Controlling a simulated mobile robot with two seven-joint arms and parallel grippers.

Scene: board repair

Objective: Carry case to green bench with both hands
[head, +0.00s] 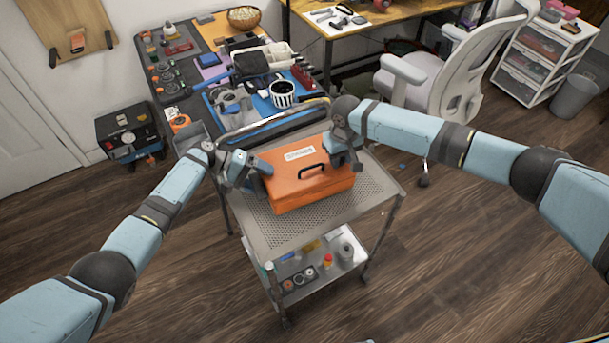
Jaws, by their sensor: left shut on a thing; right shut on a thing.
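The orange case (307,187), with a dark handle and a white label on its lid, is on or just above the perforated top of a metal cart (272,231). My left gripper (258,168) is shut on the case at its left end. My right gripper (345,160) is shut on the case at its right end near the back corner. The fingertips are partly hidden against the case. I cannot tell which bench is the green one; a cluttered workbench (192,96) stands behind the cart.
The cart's lower shelf holds a roll (345,250) and small items. A pale office chair (455,75) stands right of the workbench. A wooden desk (375,22) and a white drawer unit (540,65) are at the back. The wood floor (480,250) is open at the right.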

